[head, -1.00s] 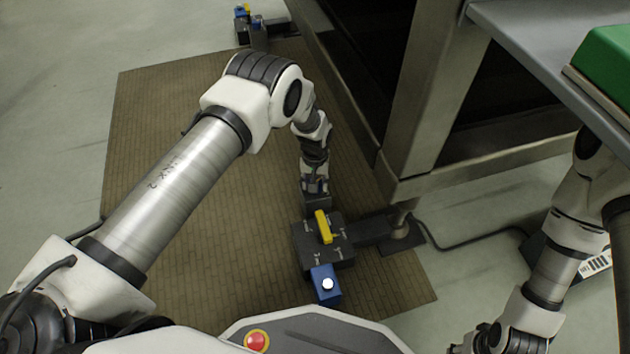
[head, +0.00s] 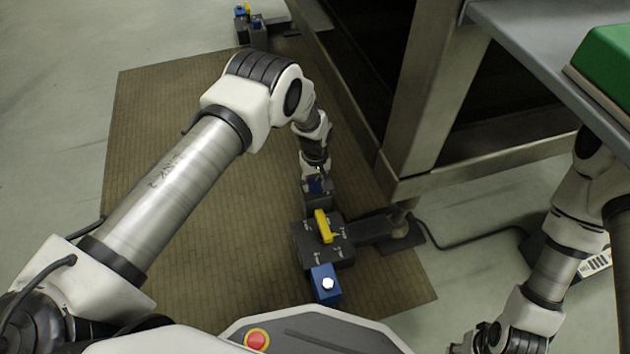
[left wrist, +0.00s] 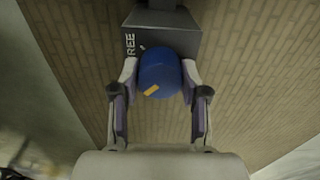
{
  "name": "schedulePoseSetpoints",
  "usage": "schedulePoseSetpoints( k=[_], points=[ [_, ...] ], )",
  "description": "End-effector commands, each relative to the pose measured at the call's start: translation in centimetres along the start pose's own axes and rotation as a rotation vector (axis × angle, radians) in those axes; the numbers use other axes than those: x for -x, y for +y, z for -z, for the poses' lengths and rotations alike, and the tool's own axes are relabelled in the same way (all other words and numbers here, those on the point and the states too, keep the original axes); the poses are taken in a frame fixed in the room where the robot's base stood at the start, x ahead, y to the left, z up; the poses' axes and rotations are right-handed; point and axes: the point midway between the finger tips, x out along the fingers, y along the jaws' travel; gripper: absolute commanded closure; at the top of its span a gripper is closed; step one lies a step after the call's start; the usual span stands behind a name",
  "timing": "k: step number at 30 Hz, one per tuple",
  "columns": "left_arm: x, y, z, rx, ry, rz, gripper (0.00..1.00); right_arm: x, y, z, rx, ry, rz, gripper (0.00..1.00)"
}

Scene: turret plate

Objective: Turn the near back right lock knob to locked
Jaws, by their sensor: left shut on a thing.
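The blue lock knob (left wrist: 158,72) is round, with a small orange mark on its lower left side in the left wrist view. It sits against a dark block (left wrist: 163,32) with white lettering, partly hidden, that reads "REE". My left gripper (left wrist: 156,80) has a finger on each side of the knob and is shut on it. In the head view my left gripper (head: 316,188) reaches down to the far end of the near dark unit (head: 308,245); a bit of blue shows there. My right gripper is below the picture edge.
A yellow handle (head: 323,226) tops the near unit, with a blue block (head: 326,284) on its near side. A metal frame leg (head: 425,90) and a grey table edge (head: 545,65) stand to the right. A brown mat (head: 160,150) lies below; another unit (head: 252,33) stands far back.

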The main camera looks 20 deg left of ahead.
Motion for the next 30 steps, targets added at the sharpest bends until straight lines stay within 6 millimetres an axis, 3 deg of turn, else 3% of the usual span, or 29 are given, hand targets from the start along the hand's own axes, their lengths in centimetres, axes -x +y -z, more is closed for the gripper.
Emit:
schedulePoseSetpoints(
  k=[4,5,6,7,16,19,30],
  points=[
    [-0.1,-0.1,-0.1,0.001,-0.002,0.001,0.9,0.0,0.0,0.0,0.0,0.0,0.0,0.6],
    [-0.1,-0.1,-0.1,0.001,-0.002,0.001,0.48,0.0,0.0,0.0,0.0,0.0,0.0,0.6],
    [-0.1,-0.1,-0.1,0.001,-0.002,0.001,0.34,0.0,0.0,0.0,0.0,0.0,0.0,0.6],
    [-0.1,-0.1,-0.1,0.001,-0.002,0.001,0.3,0.0,0.0,0.0,0.0,0.0,0.0,0.6],
    [0.1,0.0,0.0,0.0,-0.001,0.0,0.3,0.0,0.0,0.0,0.0,0.0,0.0,0.6],
    [1.0,0.1,0.1,-0.001,0.001,-0.001,0.3,0.0,0.0,0.0,0.0,0.0,0.0,0.6],
    [9.6,0.0,0.0,0.001,0.001,-0.001,0.3,0.0,0.0,0.0,0.0,0.0,0.0,0.6]
  ],
)
